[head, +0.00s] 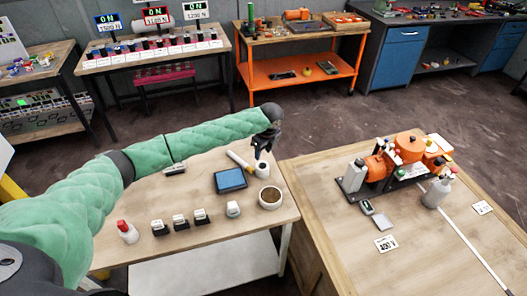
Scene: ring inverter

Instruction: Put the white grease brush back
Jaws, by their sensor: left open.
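A slim white stick with a yellowish end (238,160), which looks like the grease brush, lies tilted on the small wooden table, close to the white cup. A small white cup (262,169) stands to its right, near the table's back right edge. My left gripper (262,152) is open and points down just above the cup. Its dark fingers hide part of the cup's top, so I cannot tell whether they touch it. My right gripper is not in view.
A blue-screened tablet (230,180), a brown-filled bowl (270,197), a small white device (233,209) and a red-topped bottle (127,232) stand on the same table. An orange machine (408,146) stands on the right table.

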